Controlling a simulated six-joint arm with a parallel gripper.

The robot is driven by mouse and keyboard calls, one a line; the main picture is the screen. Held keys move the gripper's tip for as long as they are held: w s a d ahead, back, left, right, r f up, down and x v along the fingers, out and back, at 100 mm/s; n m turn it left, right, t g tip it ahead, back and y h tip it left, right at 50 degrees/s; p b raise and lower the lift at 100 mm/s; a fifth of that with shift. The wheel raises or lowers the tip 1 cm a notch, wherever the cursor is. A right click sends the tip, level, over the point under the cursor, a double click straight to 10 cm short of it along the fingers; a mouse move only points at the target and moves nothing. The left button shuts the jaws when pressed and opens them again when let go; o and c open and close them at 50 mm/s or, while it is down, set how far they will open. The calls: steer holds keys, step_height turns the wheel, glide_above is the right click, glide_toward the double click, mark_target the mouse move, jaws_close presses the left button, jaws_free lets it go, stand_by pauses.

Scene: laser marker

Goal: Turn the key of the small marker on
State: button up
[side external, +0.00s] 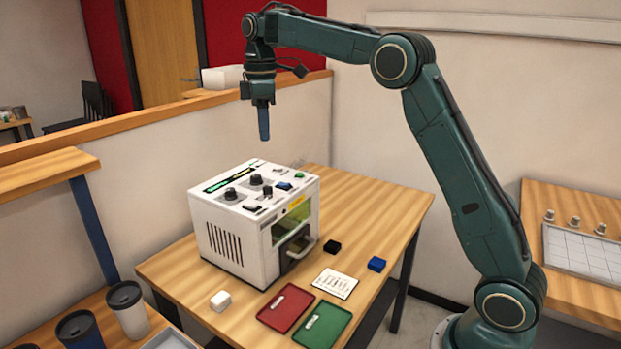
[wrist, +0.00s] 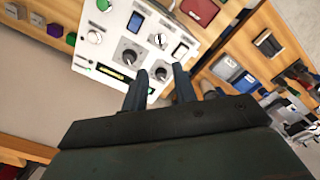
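The small marker (side external: 235,220) is a white box with a dark window and a door handle, standing on the wooden table. Its top panel also fills the upper middle of the wrist view (wrist: 85,52). I cannot make out which way the key points. My gripper (wrist: 160,75) is open and empty, with a gap between its fingers. It hangs above the marker, touching nothing.
On the table lie a red tray (side external: 272,316), a green tray (side external: 338,318), a white card (side external: 335,284), a black block (side external: 332,247), a blue block (side external: 376,264) and a white block (side external: 220,300). A low partition (side external: 180,130) stands behind. Air above the panel is clear.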

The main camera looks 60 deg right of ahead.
mark_target(268, 192)
steer(key=shift+f, duration=0.1)
steer(key=shift+f, duration=6.8)
jaws_close()
